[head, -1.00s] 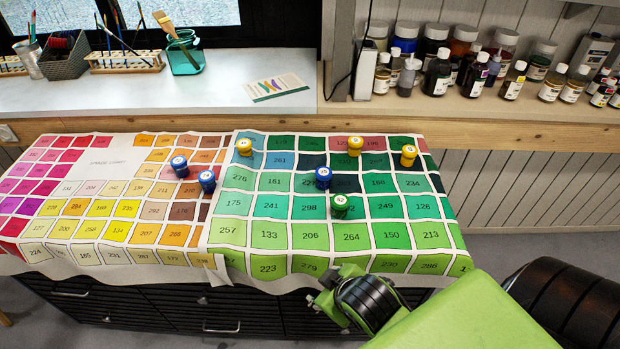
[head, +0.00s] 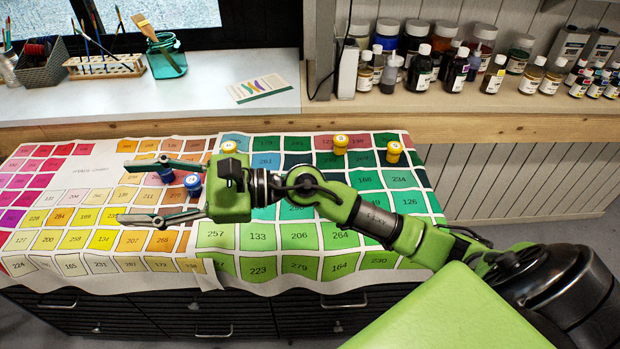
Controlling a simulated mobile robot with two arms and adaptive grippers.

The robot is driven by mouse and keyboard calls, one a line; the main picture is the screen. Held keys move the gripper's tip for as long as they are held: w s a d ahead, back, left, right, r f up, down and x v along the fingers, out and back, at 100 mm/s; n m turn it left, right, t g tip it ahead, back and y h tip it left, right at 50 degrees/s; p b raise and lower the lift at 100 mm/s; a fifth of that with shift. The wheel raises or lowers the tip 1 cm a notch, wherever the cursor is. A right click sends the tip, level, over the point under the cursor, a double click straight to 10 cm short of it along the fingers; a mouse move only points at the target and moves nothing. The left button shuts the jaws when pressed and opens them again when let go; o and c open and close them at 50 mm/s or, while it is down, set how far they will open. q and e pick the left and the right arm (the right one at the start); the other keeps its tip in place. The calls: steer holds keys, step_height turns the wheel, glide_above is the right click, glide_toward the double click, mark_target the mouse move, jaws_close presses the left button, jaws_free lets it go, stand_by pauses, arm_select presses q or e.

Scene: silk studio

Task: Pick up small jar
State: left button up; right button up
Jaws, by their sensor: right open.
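Several small jars stand on the colour-chart cloths. Two are blue: one small jar (head: 166,173) stands close by the upper finger of my right gripper (head: 122,191), and the other blue jar (head: 193,186) appears between its fingers, near the palm. Yellow-capped jars stand along the back: one (head: 229,148) just behind the gripper body, one (head: 340,144) in the middle and one (head: 394,153) at the right. My right gripper is open, fingers pointing left, and holds nothing. My right arm hides another blue jar and a green jar. My left gripper is out of view.
The numbered green cloth (head: 300,265) covers the table's right part, the pink-yellow cloth (head: 85,175) its left. Behind, a white counter (head: 200,105) holds brushes and a teal glass (head: 167,58). Several paint bottles (head: 455,72) stand on the shelf at the right.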

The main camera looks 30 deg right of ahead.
steer(key=w+d+f+n+g+h, duration=0.35)
steer(key=d+f+n+h, duration=0.55)
steer(key=f, duration=0.4)
steer(key=w+d+n+g+h, duration=0.15)
steer(key=d+h, duration=0.35)
steer(key=d, duration=0.9)
steer(key=w+d+n+h, duration=0.15)
steer(key=d+h, duration=0.35)
steer(key=d, duration=0.8)
steer(key=shift+n, duration=0.4)
steer(key=x, duration=0.8)
steer(key=shift+s+d+f+p, duration=0.1)
steer(key=shift+d+f+p, duration=0.05)
steer(key=shift+d+p, duration=0.2)
steer(key=x, duration=0.2)
steer(key=a+p+x, duration=0.1)
steer(key=x, duration=0.1)
steer(key=shift+s+d+f, duration=0.1)
steer(key=shift+f, duration=0.35)
steer(key=shift+w+d+f, duration=0.1)
steer(key=shift+w+f, duration=0.15)
steer(key=shift+f, duration=0.2)
steer(key=c, duration=1.2)
